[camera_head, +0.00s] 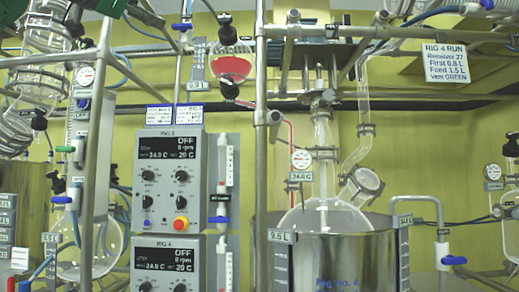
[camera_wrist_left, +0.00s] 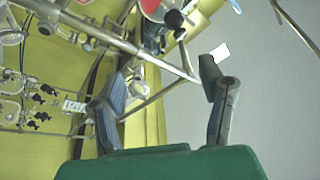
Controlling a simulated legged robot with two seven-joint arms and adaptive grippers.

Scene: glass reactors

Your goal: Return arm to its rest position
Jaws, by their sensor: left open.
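My left gripper (camera_wrist_left: 163,82) is open in the left wrist view, its two dark fingers spread wide with nothing held between them. Its green body fills the bottom of that view. A metal rod of the rig crosses behind the fingers; I cannot tell how far off it is. In the head view, green and dark parts of my left gripper (camera_head: 108,14) show at the top left edge, mostly cut off, in front of the upper rig.
A glass flask with red liquid (camera_head: 230,66) hangs at upper middle. Control boxes (camera_head: 168,222) stand left of centre. A steel vessel (camera_head: 345,250) holds a round glass flask (camera_head: 324,215). Vertical rods (camera_head: 261,150), clamps and tubing crowd the space. A sign (camera_head: 446,61) hangs at upper right.

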